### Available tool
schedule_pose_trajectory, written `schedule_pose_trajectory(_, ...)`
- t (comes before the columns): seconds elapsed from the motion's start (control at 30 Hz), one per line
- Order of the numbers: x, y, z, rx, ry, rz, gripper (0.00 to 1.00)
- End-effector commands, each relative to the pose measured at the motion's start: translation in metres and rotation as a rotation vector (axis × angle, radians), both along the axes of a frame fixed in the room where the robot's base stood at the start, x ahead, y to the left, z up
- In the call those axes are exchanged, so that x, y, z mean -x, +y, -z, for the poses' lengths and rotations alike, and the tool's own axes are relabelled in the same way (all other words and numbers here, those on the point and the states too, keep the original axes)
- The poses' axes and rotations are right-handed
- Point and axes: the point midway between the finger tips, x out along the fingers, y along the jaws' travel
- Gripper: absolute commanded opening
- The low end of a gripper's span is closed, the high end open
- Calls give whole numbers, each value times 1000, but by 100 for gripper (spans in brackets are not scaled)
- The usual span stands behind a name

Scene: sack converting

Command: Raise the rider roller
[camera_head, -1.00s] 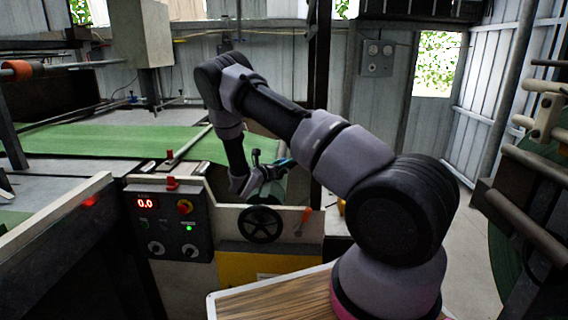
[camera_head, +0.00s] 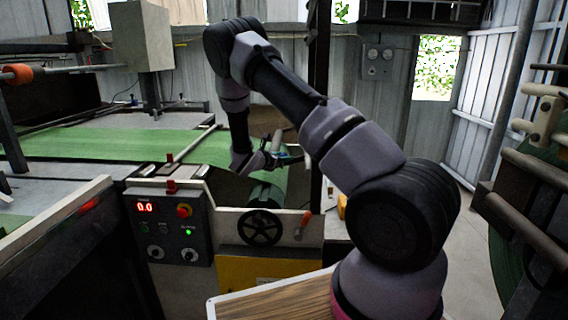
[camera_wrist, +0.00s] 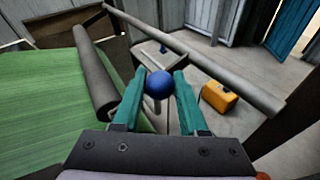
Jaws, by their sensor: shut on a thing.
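My gripper (camera_wrist: 158,88) has teal fingers shut on a round blue knob (camera_wrist: 159,85), seen in the middle of the wrist view. In the head view my gripper (camera_head: 286,153) is above the green roll (camera_head: 266,192), behind the handwheel. A dark grey roller (camera_wrist: 95,75), which may be the rider roller, lies along the green web in the wrist view. A lighter grey bar (camera_wrist: 205,62) crosses beyond the knob. How the knob joins the roller is hidden by my fingers.
A control box (camera_head: 168,222) with a red 0.0 display stands left of the black handwheel (camera_head: 261,228). The green web (camera_head: 110,142) runs left.

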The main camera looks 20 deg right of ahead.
Motion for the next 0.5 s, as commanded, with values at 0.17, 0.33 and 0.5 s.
schedule_pose_trajectory(0.17,0,-3,-20,-157,-70,1,0)
schedule_pose_trajectory(0.33,3,-9,-33,-305,-130,2,0)
schedule_pose_trajectory(0.5,6,-17,-45,-443,-187,3,0)
